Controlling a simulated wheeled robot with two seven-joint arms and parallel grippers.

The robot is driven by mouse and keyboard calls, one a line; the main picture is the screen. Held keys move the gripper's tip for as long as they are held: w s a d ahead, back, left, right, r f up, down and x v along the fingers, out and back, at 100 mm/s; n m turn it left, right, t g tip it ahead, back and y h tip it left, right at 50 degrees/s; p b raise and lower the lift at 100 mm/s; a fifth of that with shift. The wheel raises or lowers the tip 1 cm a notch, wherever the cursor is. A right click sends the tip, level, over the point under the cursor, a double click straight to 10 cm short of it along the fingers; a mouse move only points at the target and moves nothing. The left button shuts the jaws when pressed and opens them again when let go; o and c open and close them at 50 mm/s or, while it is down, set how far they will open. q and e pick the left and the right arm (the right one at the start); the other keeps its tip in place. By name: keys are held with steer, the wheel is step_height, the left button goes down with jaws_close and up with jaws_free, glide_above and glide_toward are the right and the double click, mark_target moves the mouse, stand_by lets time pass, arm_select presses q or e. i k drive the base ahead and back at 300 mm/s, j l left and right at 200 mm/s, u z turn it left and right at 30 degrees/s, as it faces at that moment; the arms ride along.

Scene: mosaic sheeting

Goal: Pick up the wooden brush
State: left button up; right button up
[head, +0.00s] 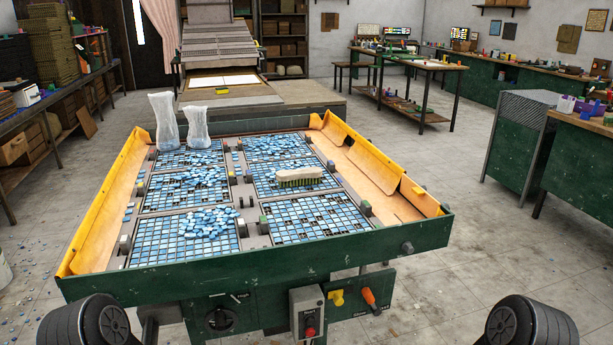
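The wooden brush (299,175) has a pale wooden back and greenish bristles. It lies bristles down on the blue tile grids, right of the middle of the table, over the right column's middle grid. My two grippers do not show in the head view. Only dark rounded parts of my arms show at the bottom left and bottom right corners, well short of the brush. Nothing touches the brush except the grid under it.
The green table (260,274) has raised yellow side flaps (110,205). Loose blue tiles (208,218) are heaped on the left grids. Two clear bags (165,122) stand at the back left. A control box (307,312) hangs on the front. Grey floor lies open to the right.

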mark_target(309, 175)
steer(key=i+l+z, duration=0.35)
steer(key=z, duration=0.15)
steer(key=i+l+z, duration=0.2)
steer(key=i+z, duration=0.6)
steer(key=z, duration=0.15)
steer(key=i+l+z, duration=0.1)
steer(key=i+z, duration=0.35)
steer(key=i, duration=0.7)
steer(key=i+u, duration=0.75)
steer(key=i+l+u, duration=0.25)
steer(key=u, duration=0.15)
steer(key=i+l+u, duration=0.1)
steer(key=i+u, duration=0.15)
steer(key=u, duration=0.2)
steer(key=i+l+u, duration=0.15)
steer(key=u, duration=0.25)
steer(key=i+l+u, duration=0.25)
steer(key=u, duration=0.2)
steer(key=i+l+u, duration=0.15)
steer(key=l+u, duration=0.15)
steer(key=u, duration=0.15)
steer(key=i+l+u, duration=0.1)
steer(key=l+u, duration=0.6)
steer(key=u, duration=0.15)
